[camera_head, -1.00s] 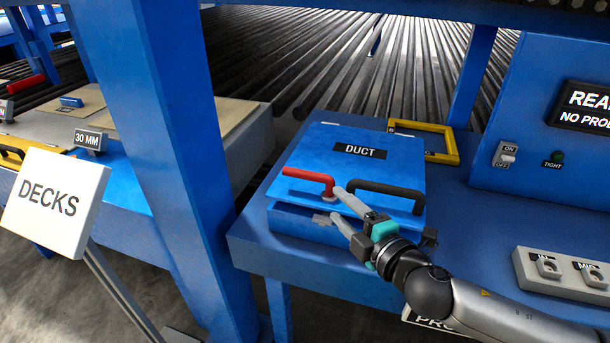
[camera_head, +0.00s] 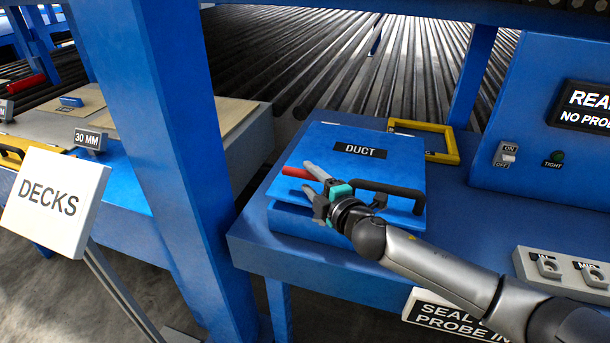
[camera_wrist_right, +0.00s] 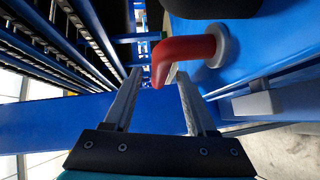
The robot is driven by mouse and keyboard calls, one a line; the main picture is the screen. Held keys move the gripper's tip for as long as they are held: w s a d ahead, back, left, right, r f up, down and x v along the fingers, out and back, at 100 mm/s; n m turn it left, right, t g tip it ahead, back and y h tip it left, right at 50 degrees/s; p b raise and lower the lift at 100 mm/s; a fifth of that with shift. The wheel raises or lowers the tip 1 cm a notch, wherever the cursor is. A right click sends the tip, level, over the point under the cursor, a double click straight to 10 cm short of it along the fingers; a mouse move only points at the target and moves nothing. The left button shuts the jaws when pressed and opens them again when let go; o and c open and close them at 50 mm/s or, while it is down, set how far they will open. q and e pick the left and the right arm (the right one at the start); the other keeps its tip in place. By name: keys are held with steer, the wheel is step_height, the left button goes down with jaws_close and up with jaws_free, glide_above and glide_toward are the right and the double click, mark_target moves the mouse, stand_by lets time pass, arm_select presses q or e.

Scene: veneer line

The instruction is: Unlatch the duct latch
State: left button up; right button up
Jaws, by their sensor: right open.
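The blue duct box (camera_head: 308,147) carries a DUCT label on its sloping lid. The red latch handle (camera_head: 298,173) lies across the lid's lower left and points left; its pivot end is hidden behind my right gripper (camera_head: 308,182). In the right wrist view the latch (camera_wrist_right: 185,50) is a bent red bar on a grey round base. The right gripper (camera_wrist_right: 155,85) is open, and the free end of the latch shows between its fingertips. I cannot tell whether they touch it. My left gripper is not in view.
A black handle (camera_head: 385,187) sits on the lid right of my gripper. A yellow frame (camera_head: 450,147) lies behind the box. A blue post (camera_head: 170,130) stands to the left. A switch panel (camera_head: 500,130) and grey socket block (camera_head: 565,270) are to the right.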

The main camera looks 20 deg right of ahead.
steer(key=shift+x, duration=1.45)
steer(key=shift+c, duration=0.2)
jaws_close()
